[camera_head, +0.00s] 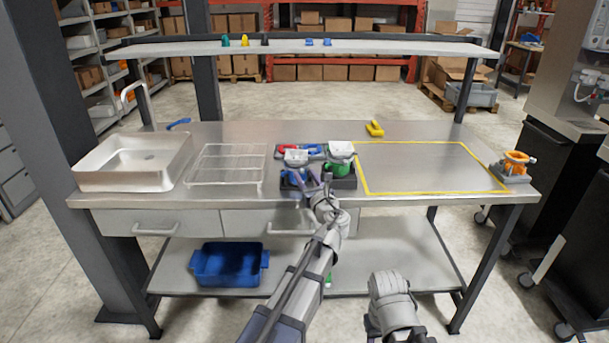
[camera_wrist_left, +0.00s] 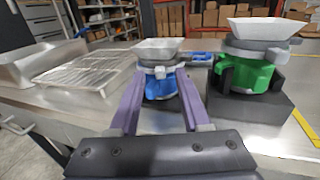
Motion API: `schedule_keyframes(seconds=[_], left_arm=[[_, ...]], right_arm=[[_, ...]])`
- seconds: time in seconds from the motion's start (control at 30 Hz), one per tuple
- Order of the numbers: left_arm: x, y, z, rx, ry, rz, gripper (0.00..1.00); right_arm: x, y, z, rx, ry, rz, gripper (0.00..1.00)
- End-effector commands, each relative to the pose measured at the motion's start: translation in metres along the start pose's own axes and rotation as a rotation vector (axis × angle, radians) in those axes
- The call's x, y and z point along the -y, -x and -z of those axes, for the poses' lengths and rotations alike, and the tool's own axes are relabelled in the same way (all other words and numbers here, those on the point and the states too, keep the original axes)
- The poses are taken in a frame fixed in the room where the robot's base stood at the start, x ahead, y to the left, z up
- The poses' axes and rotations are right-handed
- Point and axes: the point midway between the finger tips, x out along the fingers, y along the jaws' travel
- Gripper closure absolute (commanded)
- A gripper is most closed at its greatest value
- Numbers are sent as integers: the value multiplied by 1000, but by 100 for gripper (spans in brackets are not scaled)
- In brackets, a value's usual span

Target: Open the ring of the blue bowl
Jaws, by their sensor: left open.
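The blue bowl (camera_wrist_left: 166,86) has a grey ring (camera_wrist_left: 160,70) with a small tab around its top and a pale square hopper (camera_wrist_left: 158,46) above. In the head view the hopper (camera_head: 297,157) shows, but my gripper partly covers the blue body. My left gripper (camera_wrist_left: 160,100) is open. Its two purple fingers reach forward on either side of the blue bowl; I cannot tell whether they touch it. It also shows in the head view (camera_head: 300,182) at the table's front edge. Of my right arm only a pale link shows at the bottom.
A green bowl (camera_wrist_left: 245,76) on a dark block stands close to the right. A wire rack (camera_head: 225,165) and sink (camera_head: 135,162) lie left. Red and blue parts sit behind. A yellow-outlined area (camera_head: 430,167) on the right is clear; an orange unit (camera_head: 515,166) stands beyond it.

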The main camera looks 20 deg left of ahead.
Motion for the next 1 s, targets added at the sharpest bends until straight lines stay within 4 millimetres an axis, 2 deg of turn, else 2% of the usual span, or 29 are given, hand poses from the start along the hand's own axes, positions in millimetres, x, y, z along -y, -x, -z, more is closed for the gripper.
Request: schedule_keyframes(seconds=[0.03,0.2,0.5,0.93,1.0], left_arm=[[1,-8,0,0,0,-1,52],[0,-18,0,0,1,0,52],[0,-19,0,0,1,0,52],[0,-18,0,0,1,0,100],[0,-18,0,0,1,0,100]], right_arm=[[0,0,0,0,0,0,50],[0,0,0,0,0,0,50],[0,0,0,0,0,0,50],[0,0,0,0,0,0,50],[0,0,0,0,0,0,50]])
